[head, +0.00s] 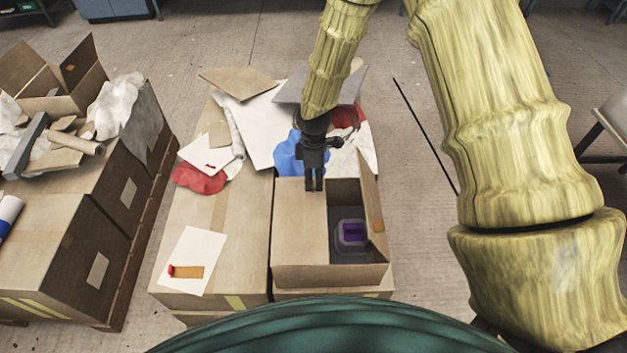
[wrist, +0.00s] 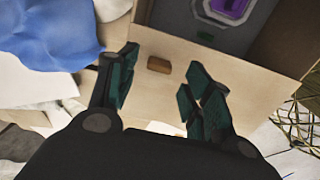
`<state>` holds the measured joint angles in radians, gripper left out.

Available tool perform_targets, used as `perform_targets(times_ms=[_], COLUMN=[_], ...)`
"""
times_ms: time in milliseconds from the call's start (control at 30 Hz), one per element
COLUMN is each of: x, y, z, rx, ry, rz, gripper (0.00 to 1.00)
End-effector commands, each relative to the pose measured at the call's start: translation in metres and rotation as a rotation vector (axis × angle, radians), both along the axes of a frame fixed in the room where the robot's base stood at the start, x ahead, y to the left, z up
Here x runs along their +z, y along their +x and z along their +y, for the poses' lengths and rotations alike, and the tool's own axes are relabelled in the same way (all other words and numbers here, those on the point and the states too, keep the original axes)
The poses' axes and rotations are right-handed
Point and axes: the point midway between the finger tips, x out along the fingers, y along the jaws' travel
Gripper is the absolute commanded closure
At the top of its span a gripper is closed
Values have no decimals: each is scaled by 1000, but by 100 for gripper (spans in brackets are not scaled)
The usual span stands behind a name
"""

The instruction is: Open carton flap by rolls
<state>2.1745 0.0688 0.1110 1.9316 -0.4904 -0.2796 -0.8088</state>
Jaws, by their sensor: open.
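The carton (head: 330,276) stands at the front middle of the head view. Its right flap (head: 371,195) stands up, with an orange-brown tab on it. Its left flap (head: 299,225) lies flat over the left half of the opening. A grey object with a purple centre (head: 352,234) sits inside, also seen in the wrist view (wrist: 228,8). My gripper (head: 314,188) points down over the far part of the left flap. In the wrist view my gripper (wrist: 160,85) is open and empty. A small brown tab (wrist: 159,64) on a cardboard surface shows between its fingers; contact is not visible.
A neighbouring box (head: 215,235) carries paper, red cloth and a pale roll (head: 236,134). Blue cloth (head: 287,153) and a grey sheet lie behind the carton. Another loaded box stack (head: 85,235) stands at left. Floor is open to the right.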

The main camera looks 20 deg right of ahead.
Motion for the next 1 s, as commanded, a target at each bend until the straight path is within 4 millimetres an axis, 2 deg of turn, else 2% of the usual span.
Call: perform_targets(times_ms=[300, 700, 900, 1000], x=[-26, -30, -30, -30], y=[0, 1, 1, 1], z=[1, 1, 1, 1], rx=[1, 1, 1, 1], ry=[0, 1, 1, 1], rz=[0, -1, -1, -1], gripper=[50, 50, 86, 100])
